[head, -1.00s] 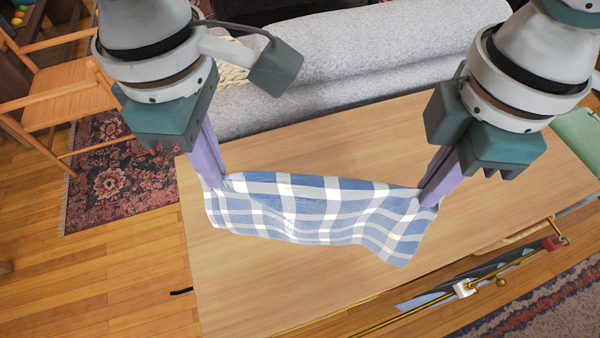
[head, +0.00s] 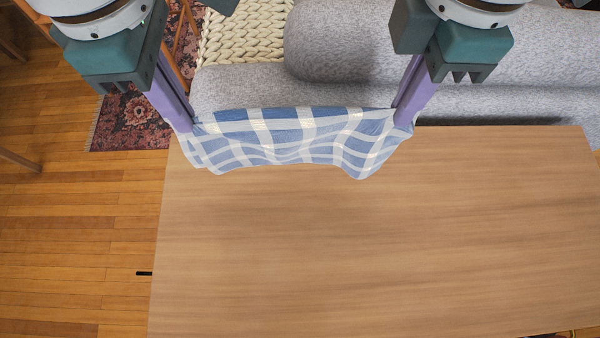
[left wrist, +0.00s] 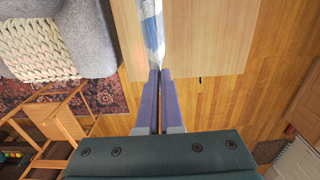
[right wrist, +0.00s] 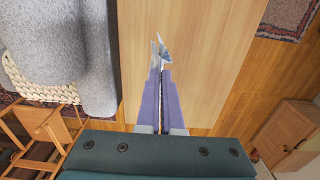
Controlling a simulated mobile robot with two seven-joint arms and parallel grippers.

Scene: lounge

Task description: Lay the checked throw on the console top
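The blue and white checked throw (head: 290,138) hangs between my two grippers over the back left edge of the wooden console top (head: 380,240). My left gripper (head: 190,128) is shut on its left upper corner, and my right gripper (head: 404,122) is shut on its right upper corner. Its upper edge is stretched between them and its lower edge hangs in folds. Whether the lower edge touches the wood cannot be told. The left wrist view shows the throw (left wrist: 152,35) at the fingertips; the right wrist view shows only a small piece of it (right wrist: 160,50).
A grey sofa (head: 480,60) stands along the console's far side, with a cream knitted blanket (head: 240,35) on it. A patterned rug (head: 130,125) lies on the wood floor at left. The visible console top is bare in front of the throw.

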